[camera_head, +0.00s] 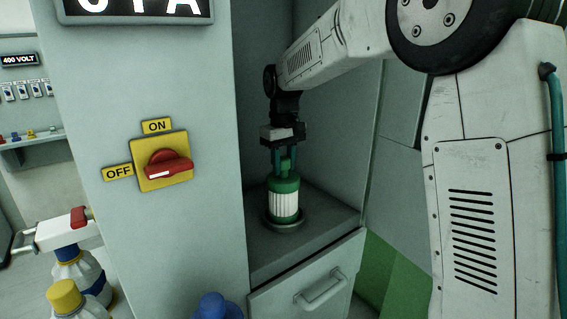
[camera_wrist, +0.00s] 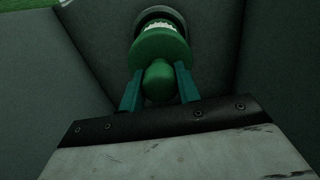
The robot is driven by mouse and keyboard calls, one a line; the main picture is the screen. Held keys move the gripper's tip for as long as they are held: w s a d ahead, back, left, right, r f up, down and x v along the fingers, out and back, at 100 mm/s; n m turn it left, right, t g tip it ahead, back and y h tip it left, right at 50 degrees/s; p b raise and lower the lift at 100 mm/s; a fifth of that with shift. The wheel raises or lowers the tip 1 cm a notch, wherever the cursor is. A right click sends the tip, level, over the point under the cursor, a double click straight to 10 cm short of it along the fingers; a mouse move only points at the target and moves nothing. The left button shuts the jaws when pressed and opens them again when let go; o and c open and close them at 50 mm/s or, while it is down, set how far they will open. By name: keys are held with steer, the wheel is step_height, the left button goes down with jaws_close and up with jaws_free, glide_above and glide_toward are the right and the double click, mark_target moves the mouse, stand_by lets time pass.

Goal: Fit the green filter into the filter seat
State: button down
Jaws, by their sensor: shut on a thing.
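The green filter (camera_head: 284,201) stands upright in the cabinet's recess, a green cylinder with a white pleated band. It is at the grey round filter seat (camera_head: 284,224), whose rim shows around its bottom. I cannot tell whether the filter is fully down in the seat. My gripper (camera_head: 285,167) is above the filter with its teal fingers pointing down, shut on the filter's top knob. In the wrist view the fingers (camera_wrist: 160,85) flank the green knob of the filter (camera_wrist: 160,47), and part of the seat (camera_wrist: 160,14) shows beyond it.
The recess has close side walls and a grey floor (camera_head: 320,238). A drawer with a handle (camera_head: 321,291) is below it. A red rotary switch (camera_head: 166,167) on a yellow plate is on the panel to the left. Bottles with yellow (camera_head: 64,294) and blue caps stand at the lower left.

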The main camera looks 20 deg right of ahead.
steer(key=shift+f, duration=0.15)
steer(key=c, duration=1)
jaws_free()
step_height(320, 180, up, 12)
steer(key=shift+r, duration=0.2)
steer(key=s+d+m, duration=0.1)
steer(key=s, duration=1.1)
steer(key=s+f+m, duration=0.1)
steer(key=s+f, duration=0.3)
steer(key=s, duration=0.4)
steer(key=s+d+f+t, duration=0.1)
steer(key=s+f, duration=0.3)
steer(key=s, duration=0.5)
steer(key=s+d+f+m, duration=0.1)
steer(key=s+f, duration=0.4)
steer(key=s, duration=0.4)
steer(key=shift+s+f+m, duration=0.1)
steer(key=shift+m, duration=0.2)
